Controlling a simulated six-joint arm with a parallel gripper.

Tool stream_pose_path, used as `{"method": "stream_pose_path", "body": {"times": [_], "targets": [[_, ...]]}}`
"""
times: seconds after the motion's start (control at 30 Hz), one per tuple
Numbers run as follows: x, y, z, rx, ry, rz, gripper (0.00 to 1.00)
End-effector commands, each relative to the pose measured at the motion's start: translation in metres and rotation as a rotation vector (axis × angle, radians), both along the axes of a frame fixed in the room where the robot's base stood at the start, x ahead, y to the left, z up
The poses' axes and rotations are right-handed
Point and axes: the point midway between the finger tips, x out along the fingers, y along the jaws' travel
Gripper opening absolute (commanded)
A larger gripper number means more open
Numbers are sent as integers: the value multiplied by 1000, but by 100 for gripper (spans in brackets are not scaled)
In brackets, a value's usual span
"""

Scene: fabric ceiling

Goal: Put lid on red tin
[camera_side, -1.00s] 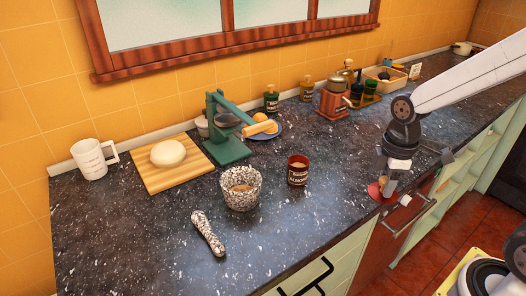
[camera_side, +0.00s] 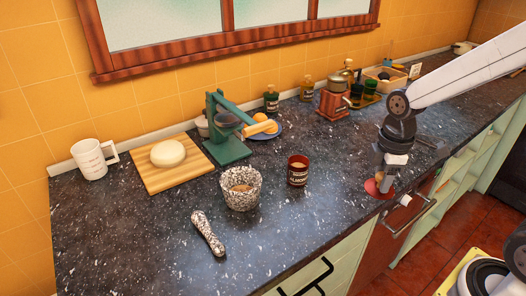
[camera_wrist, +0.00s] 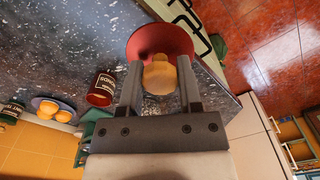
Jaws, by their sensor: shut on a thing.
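My gripper (camera_side: 379,180) is near the counter's front edge, to the right of the tin. It is shut on the wooden knob of the red lid (camera_side: 373,189). In the wrist view the knob sits between the fingertips (camera_wrist: 158,80) with the round red lid (camera_wrist: 160,40) beyond them. I cannot tell whether the lid touches the counter.
The speckled mortar (camera_side: 241,188) stands close left of the tin, with a pestle (camera_side: 208,233) lying in front. A green press (camera_side: 227,135), a board with dough (camera_side: 170,175) and a wooden grinder (camera_side: 334,100) stand behind. The counter between lid and tin is clear.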

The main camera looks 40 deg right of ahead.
Motion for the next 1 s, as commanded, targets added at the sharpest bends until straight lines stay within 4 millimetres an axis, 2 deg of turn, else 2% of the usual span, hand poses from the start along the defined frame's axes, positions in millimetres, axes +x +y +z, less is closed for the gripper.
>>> {"method": "stream_pose_path", "body": {"times": [0.17, 0.53, 1.0], "targets": [[27, 0, 5, 0, 0, 101, 0], [105, 4, 14, 0, 0, 415, 0], [196, 15, 12, 0, -1, 825, 0]]}}
